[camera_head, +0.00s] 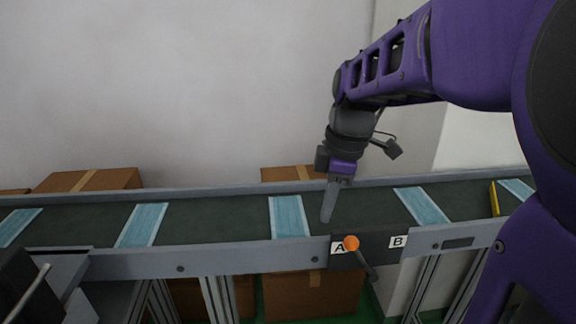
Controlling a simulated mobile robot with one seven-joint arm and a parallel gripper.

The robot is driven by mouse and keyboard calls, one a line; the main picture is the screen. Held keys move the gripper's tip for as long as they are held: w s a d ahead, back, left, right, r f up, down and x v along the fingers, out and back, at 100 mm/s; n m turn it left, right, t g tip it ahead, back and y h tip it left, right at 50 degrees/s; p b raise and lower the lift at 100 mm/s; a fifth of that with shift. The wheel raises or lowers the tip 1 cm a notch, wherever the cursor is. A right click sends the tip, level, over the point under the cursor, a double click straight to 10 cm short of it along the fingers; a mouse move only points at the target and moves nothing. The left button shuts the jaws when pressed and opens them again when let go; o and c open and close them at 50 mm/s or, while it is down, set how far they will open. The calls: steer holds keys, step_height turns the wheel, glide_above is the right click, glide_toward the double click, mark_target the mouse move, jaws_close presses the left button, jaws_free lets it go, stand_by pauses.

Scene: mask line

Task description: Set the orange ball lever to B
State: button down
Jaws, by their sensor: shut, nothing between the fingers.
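The orange ball lever (351,243) is on a dark panel (376,244) on the conveyor's front rail. Its ball is at the upper left, beside the white A label (338,248). Its dark rod slants down to the right from the ball. The white B label (398,242) is on the panel's right side, away from the ball. My gripper (327,218) is shut and empty, pointing down over the belt, a little above and left of the ball in the picture. It appears apart from the lever.
The conveyor belt (180,224) carries several blue masks (289,217) and a yellow item (494,198). Cardboard boxes (313,292) sit beneath and behind the conveyor. The front rail (215,260) runs across below the belt. Space above the belt on the left is free.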

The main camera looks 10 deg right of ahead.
mark_target(358, 254)
steer(key=shift+s+d+f, duration=0.1)
steer(key=shift+d+f, duration=0.35)
steer(key=shift+f, duration=0.75)
steer(key=shift+d+f, duration=0.5)
steer(key=shift+f, duration=0.7)
steer(key=shift+s+d+f, duration=0.1)
steer(key=shift+d+f, duration=0.35)
steer(key=shift+f, duration=0.75)
steer(key=shift+d+r, duration=0.1)
